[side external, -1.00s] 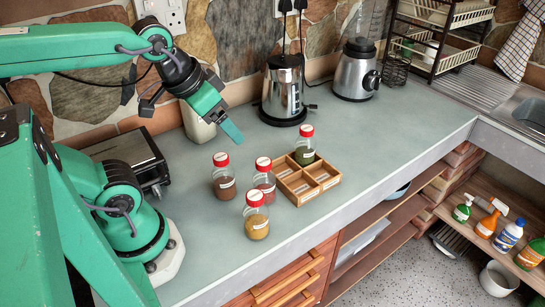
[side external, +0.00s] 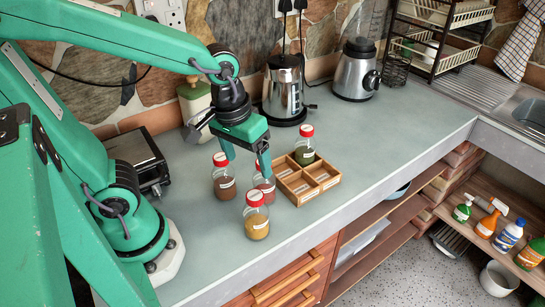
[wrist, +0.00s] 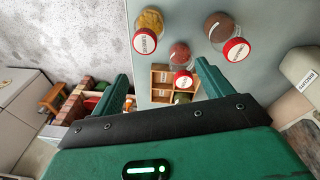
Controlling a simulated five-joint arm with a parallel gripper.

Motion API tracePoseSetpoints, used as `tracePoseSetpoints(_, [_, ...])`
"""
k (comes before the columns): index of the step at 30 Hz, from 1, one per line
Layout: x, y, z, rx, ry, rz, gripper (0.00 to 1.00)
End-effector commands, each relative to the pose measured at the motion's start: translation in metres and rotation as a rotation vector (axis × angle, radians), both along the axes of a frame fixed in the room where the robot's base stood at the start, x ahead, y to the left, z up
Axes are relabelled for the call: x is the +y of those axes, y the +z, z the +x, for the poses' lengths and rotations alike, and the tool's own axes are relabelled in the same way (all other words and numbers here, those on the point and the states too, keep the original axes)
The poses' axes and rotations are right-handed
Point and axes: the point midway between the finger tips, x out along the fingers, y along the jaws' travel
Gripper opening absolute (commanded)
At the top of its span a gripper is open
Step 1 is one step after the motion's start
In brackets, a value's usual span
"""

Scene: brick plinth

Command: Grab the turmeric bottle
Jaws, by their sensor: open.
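The turmeric bottle appears to be the red-capped jar of yellow powder (side external: 257,225), upright on the counter, nearest the front edge. It also shows at the top of the wrist view (wrist: 149,20). My gripper (side external: 247,160) is open and empty, pointing down above the bottles, higher and farther back than the yellow jar. In the wrist view my gripper (wrist: 163,73) has its fingers apart, with the yellow jar beyond them near the top.
A reddish spice jar (side external: 263,187) stands just behind the yellow one, partly hidden by a finger. A brown jar (side external: 225,184) stands to the left. A wooden rack (side external: 315,191) holds a green jar (side external: 304,152). Open counter lies to the right.

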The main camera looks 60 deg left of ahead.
Motion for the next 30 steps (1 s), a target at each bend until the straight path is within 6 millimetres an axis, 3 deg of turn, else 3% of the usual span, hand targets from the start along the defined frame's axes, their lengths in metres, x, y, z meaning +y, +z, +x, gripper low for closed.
tracePoseSetpoints(9, [-0.024, -0.034, 0.000, 0.145, 0.129, 0.017, 0.79])
tracePoseSetpoints(20, [-0.026, -0.040, -0.001, 0.162, 0.151, 0.022, 0.79])
tracePoseSetpoints(30, [-0.026, -0.063, -0.001, 0.164, 0.150, 0.022, 0.79])
